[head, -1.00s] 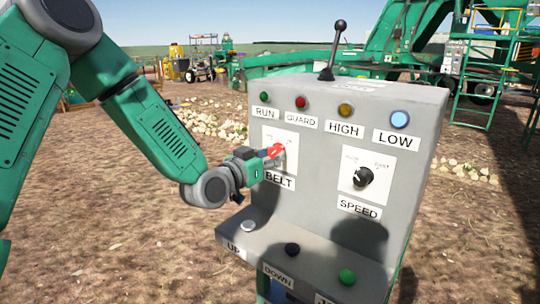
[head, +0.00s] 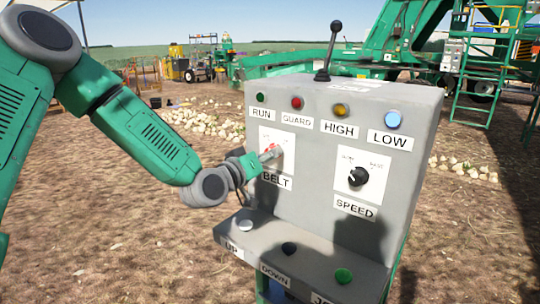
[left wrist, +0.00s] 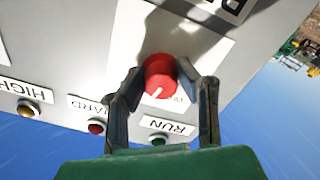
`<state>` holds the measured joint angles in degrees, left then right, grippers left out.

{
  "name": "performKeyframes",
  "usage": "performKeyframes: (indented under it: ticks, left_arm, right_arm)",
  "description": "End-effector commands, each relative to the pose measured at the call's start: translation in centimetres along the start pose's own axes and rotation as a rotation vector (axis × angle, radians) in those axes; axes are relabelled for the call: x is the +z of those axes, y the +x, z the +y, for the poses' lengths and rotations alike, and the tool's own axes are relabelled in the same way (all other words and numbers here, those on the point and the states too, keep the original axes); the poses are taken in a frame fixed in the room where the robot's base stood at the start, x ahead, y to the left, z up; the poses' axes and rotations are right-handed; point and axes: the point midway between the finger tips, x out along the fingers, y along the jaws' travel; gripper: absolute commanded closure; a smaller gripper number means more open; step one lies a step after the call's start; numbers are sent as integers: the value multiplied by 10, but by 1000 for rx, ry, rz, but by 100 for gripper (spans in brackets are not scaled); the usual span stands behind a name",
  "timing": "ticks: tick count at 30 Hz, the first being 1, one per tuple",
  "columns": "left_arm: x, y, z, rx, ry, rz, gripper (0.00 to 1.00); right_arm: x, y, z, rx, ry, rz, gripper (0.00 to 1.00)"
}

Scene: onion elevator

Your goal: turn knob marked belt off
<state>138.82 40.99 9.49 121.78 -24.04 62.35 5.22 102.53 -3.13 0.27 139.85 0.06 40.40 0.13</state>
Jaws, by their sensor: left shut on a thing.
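The red belt knob (left wrist: 159,75) sits on a white plate on the grey control box (head: 310,180), above the BELT label (head: 277,180). In the left wrist view it has a white pointer line on its face. My left gripper (head: 268,154) is at the knob, with its two fingers (left wrist: 165,88) on either side of it, shut on it. In the head view the fingers hide most of the knob. My right gripper is not in view.
The black speed knob (head: 358,176) is to the right on the same panel. A black lever (head: 329,50) stands on top. Lamps line the upper panel. Buttons, including a green one (head: 343,275), sit on the lower ledge below my gripper.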

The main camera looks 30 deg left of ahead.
Motion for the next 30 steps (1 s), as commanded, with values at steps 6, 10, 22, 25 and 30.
performKeyframes:
  ticks: [6,10,22,25,30]
  left_arm:
    - [-4,2,-1,0,-207,12,100]
    - [-4,2,-1,0,-332,13,100]
    - [-4,1,-2,1,-699,14,100]
    - [-4,1,-2,0,-776,15,100]
    - [-4,1,-2,0,-883,14,100]
  right_arm:
    - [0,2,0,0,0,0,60]
    - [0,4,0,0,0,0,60]
    - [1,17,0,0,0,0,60]
    - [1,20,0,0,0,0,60]
    - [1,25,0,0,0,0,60]
